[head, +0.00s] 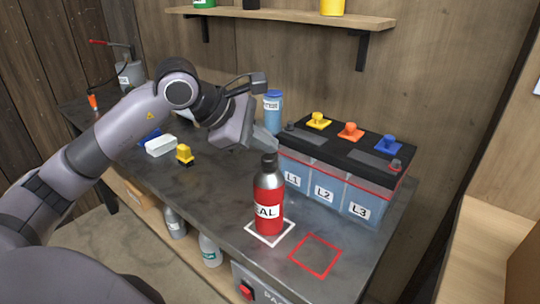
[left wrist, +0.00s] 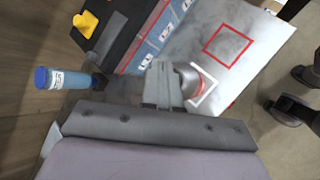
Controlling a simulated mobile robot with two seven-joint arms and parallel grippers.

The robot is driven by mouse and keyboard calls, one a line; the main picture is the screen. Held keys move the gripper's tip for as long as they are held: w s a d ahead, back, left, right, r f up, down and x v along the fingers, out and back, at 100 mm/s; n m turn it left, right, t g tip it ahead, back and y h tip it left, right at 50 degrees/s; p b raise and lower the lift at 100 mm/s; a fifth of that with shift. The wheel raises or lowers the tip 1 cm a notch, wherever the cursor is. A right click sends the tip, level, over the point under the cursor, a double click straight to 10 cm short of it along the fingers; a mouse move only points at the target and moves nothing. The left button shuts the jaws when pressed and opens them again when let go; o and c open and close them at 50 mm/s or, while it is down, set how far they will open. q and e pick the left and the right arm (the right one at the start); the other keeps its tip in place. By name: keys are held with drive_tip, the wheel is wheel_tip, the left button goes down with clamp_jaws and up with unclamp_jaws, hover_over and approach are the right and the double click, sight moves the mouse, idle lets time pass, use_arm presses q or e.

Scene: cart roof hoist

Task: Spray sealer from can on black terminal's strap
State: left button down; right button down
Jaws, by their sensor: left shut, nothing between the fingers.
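The red sealer can (head: 268,205) with a dark cap stands upright in a white square outline on the bench; its top also shows in the left wrist view (left wrist: 188,78). My left gripper (head: 268,141) is shut and empty, close beside and behind the can's cap; whether it touches is unclear. In the left wrist view its fingers (left wrist: 163,86) partly cover the can. My right gripper is not seen.
An empty red square (head: 315,255) lies right of the can. A blue-capped bottle (head: 273,108) stands behind the gripper. Yellow, orange and blue caps rise from the battery top. A white box (head: 161,145) and a yellow piece (head: 184,154) lie to the left. A shelf (head: 280,16) hangs above.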

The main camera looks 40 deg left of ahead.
sight(265, 158)
use_arm(q)
drive_tip(key=shift+f+b, duration=0.3)
drive_tip(key=shift+f, duration=0.2)
idle(0.4)
drive_tip(key=shift+r, duration=0.55)
wheel_tip(265, 158, up, 6)
drive_tip(key=p, duration=0.5)
idle(1.4)
idle(1.1)
